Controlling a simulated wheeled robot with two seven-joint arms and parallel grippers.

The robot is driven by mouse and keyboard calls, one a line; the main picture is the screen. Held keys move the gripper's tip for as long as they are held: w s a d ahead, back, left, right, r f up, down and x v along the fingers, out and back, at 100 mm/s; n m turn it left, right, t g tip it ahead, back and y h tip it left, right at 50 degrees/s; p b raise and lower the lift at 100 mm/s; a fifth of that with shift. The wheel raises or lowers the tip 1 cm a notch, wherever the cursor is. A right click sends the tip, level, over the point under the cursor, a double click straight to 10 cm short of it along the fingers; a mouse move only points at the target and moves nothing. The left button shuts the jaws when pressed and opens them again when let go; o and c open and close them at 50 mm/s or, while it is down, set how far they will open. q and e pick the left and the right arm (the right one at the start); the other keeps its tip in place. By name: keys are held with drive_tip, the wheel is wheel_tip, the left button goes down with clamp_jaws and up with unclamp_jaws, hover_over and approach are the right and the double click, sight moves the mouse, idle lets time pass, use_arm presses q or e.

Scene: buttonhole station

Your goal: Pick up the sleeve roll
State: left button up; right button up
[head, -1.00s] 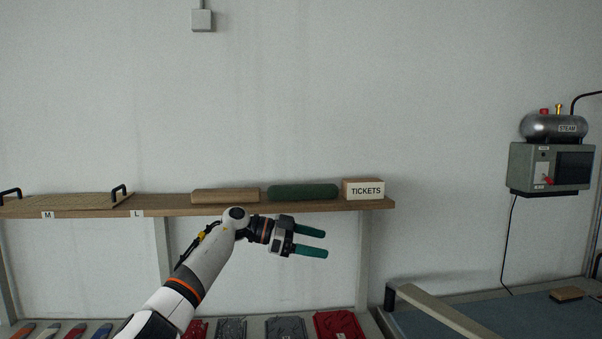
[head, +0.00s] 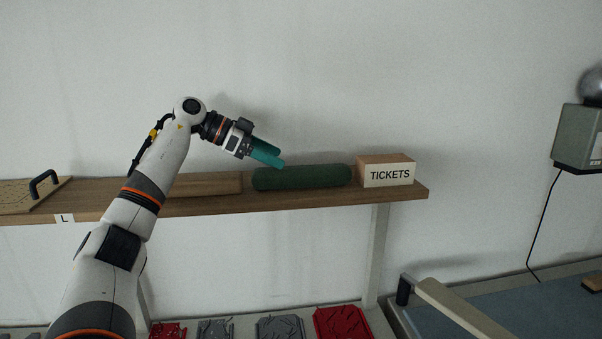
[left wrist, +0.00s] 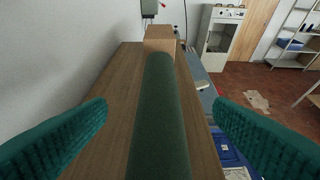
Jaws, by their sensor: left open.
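The sleeve roll (head: 305,177) is a dark green cylinder lying lengthwise on the wooden shelf (head: 300,203). In the left wrist view the roll (left wrist: 160,115) runs away from the camera, between the two teal fingers and apart from both. My left gripper (head: 268,155) is open and empty, tilted down above the roll's left end. In the left wrist view the open fingers of my left gripper (left wrist: 160,135) stand on either side of the roll. My right gripper is not in view.
A box marked TICKETS (head: 386,171) stands just right of the roll. A flat wooden block (head: 205,185) lies to its left, partly behind my arm. A board with a black handle (head: 43,183) is at the far left. The wall is close behind the shelf.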

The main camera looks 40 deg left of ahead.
sight(302, 166)
use_arm(q)
drive_tip(key=shift+w+d+f+p, duration=0.15)
drive_tip(key=shift+w+d+f, duration=0.05)
drive_tip(key=shift+w+d, duration=0.3)
drive_tip(key=shift+w+d+f+p, duration=0.15)
drive_tip(key=shift+w+d+f, duration=0.05)
drive_tip(key=shift+w+d, duration=0.2)
drive_tip(key=shift+w+d+f, duration=0.15)
drive_tip(key=shift+w+f, duration=0.05)
drive_tip(key=shift+w, duration=0.05)
drive_tip(key=shift+w+f+p, duration=0.15)
drive_tip(key=shift+w+p, duration=0.15)
drive_tip(key=p+x, duration=0.2)
drive_tip(key=x, duration=0.1)
drive_tip(key=shift+w+d, duration=0.15)
drive_tip(key=shift+w, duration=0.05)
drive_tip(key=shift+w+d+f, duration=0.3)
drive_tip(key=shift+w+d, duration=0.1)
drive_tip(key=shift+s+a, duration=0.1)
drive_tip(key=shift+a, duration=0.1)
drive_tip(key=c, duration=0.6)
drive_tip(key=shift+d, duration=0.1)
drive_tip(key=c, duration=0.6)
